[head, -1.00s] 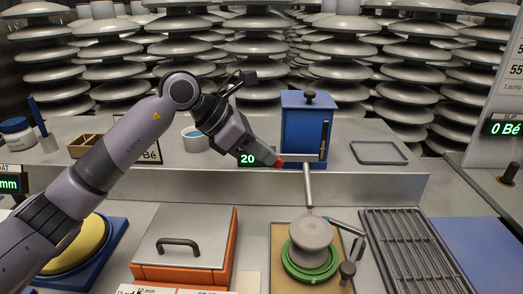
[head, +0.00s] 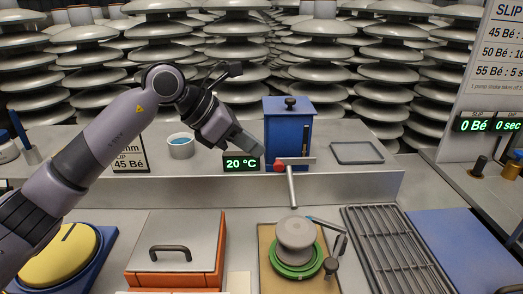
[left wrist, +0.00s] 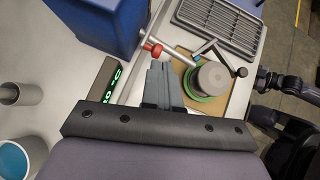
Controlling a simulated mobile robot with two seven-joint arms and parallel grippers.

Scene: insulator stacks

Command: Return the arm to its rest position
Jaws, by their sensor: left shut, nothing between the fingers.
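My left arm reaches in from the left in the head view. Its gripper (head: 257,152) is shut and empty, above the back ledge. It is just left of the red knob (head: 280,167) on the tap of the blue tank (head: 288,128), with a small gap between. In the left wrist view the grey fingers (left wrist: 163,72) are together with nothing between them. The red knob (left wrist: 153,48) and the blue tank (left wrist: 95,25) show just beyond them. My right gripper is not seen.
The tap's spout (head: 292,188) points down towards a grey piece (head: 296,232) on a green wheel (head: 297,262). A 20 °C display (head: 242,164) and a cup (head: 180,146) stand on the ledge. An orange box (head: 175,252) and a rack (head: 385,250) lie in front.

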